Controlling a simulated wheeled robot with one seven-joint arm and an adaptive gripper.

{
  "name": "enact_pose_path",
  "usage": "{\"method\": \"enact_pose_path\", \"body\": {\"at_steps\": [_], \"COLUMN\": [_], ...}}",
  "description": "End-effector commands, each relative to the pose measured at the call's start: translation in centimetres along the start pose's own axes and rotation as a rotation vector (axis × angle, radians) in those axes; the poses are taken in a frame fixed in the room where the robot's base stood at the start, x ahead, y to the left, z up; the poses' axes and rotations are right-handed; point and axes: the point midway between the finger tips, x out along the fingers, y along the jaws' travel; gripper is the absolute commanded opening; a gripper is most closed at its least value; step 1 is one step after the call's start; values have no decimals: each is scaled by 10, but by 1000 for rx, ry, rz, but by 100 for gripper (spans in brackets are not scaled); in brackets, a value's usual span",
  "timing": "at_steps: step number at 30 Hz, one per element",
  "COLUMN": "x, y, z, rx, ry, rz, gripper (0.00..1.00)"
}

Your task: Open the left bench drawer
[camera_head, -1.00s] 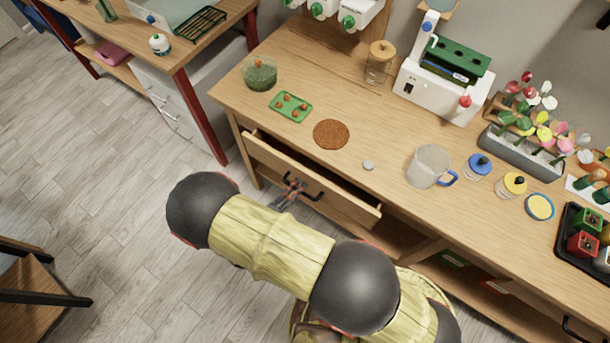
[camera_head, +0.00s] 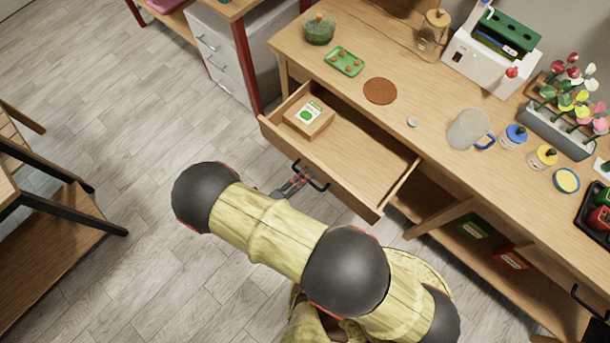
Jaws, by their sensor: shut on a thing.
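The left bench drawer (camera_head: 340,152) stands well out from the wooden bench (camera_head: 415,108). Its inside shows, with a small cardboard box (camera_head: 309,118) with a white and green label at its left end and bare wood to the right. My gripper (camera_head: 303,177) is at the drawer's front, shut on the dark bar handle (camera_head: 319,186). The fingertips are small in the view and partly overlap the handle. My arm covers the floor below the drawer.
A wooden stand (camera_head: 50,225) with dark legs is at the left. Open floor (camera_head: 130,120) lies between.

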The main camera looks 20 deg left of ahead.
Motion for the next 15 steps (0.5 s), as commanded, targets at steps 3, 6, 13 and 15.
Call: {"method": "enact_pose_path", "body": {"at_steps": [3,6,13,15], "x": [1,1,1,1], "y": [1,2,2,1], "z": [-1,-1,-1,-1], "rx": [-2,-2,-1,-1], "ry": [2,2,2,2], "rz": [2,2,2,2], "gripper": [0,0,8,12]}}
